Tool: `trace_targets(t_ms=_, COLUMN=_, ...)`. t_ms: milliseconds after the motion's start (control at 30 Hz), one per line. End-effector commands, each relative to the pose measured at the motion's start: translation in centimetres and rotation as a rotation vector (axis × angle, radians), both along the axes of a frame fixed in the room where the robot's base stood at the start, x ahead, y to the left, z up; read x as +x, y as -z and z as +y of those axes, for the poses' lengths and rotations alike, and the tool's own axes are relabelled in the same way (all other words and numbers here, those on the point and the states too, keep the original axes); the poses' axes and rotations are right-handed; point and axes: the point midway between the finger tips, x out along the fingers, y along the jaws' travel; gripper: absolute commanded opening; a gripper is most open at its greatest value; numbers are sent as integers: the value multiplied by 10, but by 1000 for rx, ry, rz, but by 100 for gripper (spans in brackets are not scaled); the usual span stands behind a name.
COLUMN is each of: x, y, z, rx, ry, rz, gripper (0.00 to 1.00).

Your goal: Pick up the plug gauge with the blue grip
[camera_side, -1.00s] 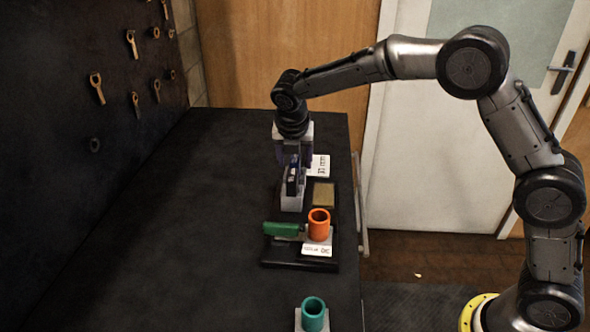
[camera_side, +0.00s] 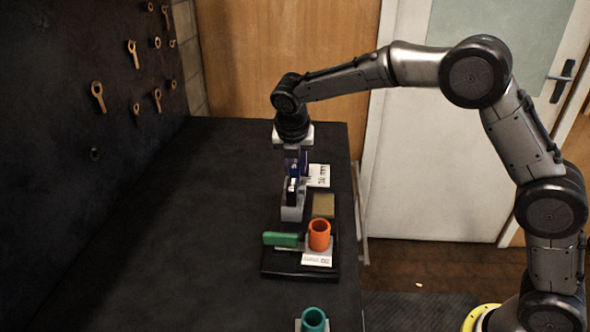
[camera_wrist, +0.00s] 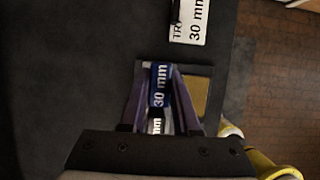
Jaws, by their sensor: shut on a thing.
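The plug gauge's blue grip (camera_wrist: 160,88), marked 30 mm, stands between the purple fingers of my gripper (camera_wrist: 160,108) in the wrist view. The fingers are shut on it. In the side view my gripper (camera_side: 292,188) points down over the far end of the black tray (camera_side: 300,272), and a pale grey block (camera_side: 292,213) shows under the fingers. The fingers hide most of the blue grip there. I cannot tell whether the gauge is clear of its seat.
A green bar (camera_side: 281,239) and an orange ring (camera_side: 319,236) are on the near part of the tray, beside a tan pad (camera_side: 323,205). A white 30 mm card (camera_wrist: 190,22) lies beyond. A teal ring (camera_side: 313,319) stands nearer. The table's left side is clear.

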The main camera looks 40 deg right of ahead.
Motion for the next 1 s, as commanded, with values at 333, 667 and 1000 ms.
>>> trace_targets(t_ms=333, x=-26, y=-52, z=-3, rx=2, ry=0, rz=-7, gripper=0)
trace_targets(t_ms=667, x=-84, y=-95, z=-10, rx=1, ry=-1, rz=-6, gripper=0)
trace_targets(t_ms=1000, x=-132, y=-115, z=-16, rx=2, ry=0, rz=-3, gripper=0)
